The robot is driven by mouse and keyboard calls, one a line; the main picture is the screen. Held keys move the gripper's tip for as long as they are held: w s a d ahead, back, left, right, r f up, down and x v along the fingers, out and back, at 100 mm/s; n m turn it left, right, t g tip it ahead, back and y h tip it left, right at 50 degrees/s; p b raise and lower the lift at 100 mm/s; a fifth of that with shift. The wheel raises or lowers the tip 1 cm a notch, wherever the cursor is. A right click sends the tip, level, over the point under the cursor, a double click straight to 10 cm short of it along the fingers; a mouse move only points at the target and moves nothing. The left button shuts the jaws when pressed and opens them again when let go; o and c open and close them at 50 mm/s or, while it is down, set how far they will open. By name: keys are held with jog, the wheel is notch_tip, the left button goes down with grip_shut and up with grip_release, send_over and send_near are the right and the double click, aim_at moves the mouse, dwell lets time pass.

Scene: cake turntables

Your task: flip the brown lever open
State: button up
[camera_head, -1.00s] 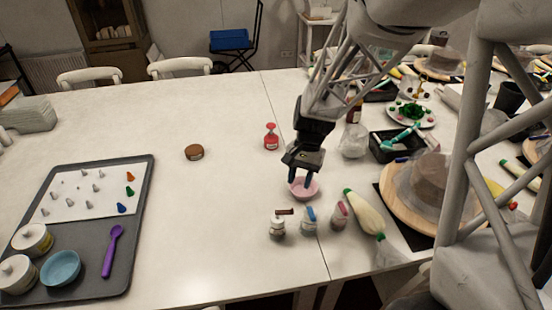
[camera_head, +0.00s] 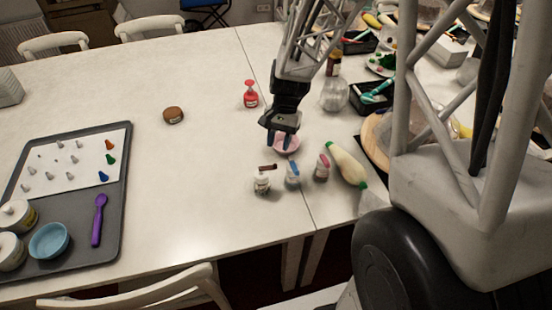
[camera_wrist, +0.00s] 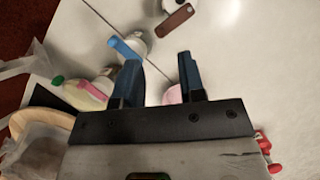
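The brown lever (camera_head: 267,167) sits on top of a small white bottle (camera_head: 262,184) on the table, left of two similar bottles. In the wrist view the brown lever (camera_wrist: 175,22) is at the top, beyond my fingertips. My gripper (camera_head: 279,140) is above the table, behind the row of bottles and apart from the lever. Its two blue fingers (camera_wrist: 160,72) are spread with a gap between them and nothing held. A pink bowl (camera_head: 287,144) is below and beside the gripper, partly hidden by it.
A piping bag (camera_head: 346,165) lies further right. A red bottle (camera_head: 250,95) stands behind. The table left of the bottles is clear up to a grey tray (camera_head: 118,215).

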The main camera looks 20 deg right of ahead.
aim_at(268, 167)
jog(key=shift+x, duration=3)
grip_shut()
